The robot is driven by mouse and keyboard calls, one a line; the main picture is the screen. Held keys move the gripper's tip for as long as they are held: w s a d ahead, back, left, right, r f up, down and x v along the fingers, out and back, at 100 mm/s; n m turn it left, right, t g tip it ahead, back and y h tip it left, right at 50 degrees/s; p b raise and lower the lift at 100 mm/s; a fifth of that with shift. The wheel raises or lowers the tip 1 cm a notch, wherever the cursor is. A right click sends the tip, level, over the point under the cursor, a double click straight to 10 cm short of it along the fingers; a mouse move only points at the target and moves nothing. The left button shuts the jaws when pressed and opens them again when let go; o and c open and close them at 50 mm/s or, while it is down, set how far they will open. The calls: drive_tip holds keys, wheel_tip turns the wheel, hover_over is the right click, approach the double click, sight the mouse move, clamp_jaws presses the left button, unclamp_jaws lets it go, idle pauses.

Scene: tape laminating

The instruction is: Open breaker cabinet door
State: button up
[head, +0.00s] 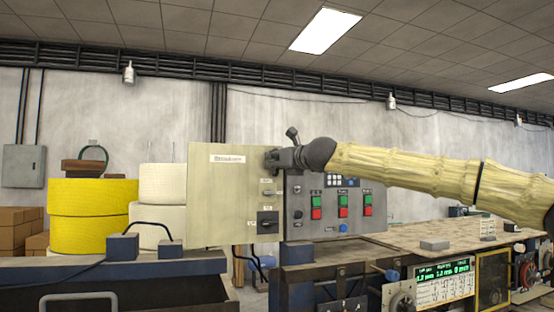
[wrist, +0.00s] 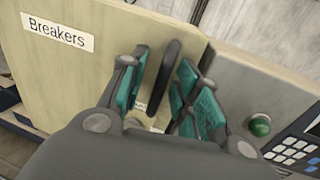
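The breaker cabinet door (head: 218,195) is a flat beige panel with a "Breakers" label; it also fills the left of the wrist view (wrist: 85,85). A black upright handle (wrist: 165,75) stands out near its right edge. My gripper (head: 273,160) is at the door's upper right. In the wrist view my gripper's teal finger pads (wrist: 160,88) are apart, one on each side of the handle. Gaps show between the pads and the handle, so it is not gripped. The handle's lower end is partly hidden by my gripper. I see no clear opening at the door's edge.
A grey control panel (head: 330,220) with red and green buttons adjoins the door on the right; its green button (wrist: 260,126) and keypad (wrist: 292,150) show close by. Yellow (head: 90,222) and white rolls stand left of the door. A worktable (head: 440,238) lies at right.

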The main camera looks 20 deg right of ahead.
drive_tip(key=shift+s+d+r, duration=0.1)
drive_tip(key=shift+s+d, duration=0.05)
drive_tip(key=shift+s, duration=0.05)
drive_tip(key=shift+w, duration=0.1)
clamp_jaws()
drive_tip(key=shift+a, duration=0.2)
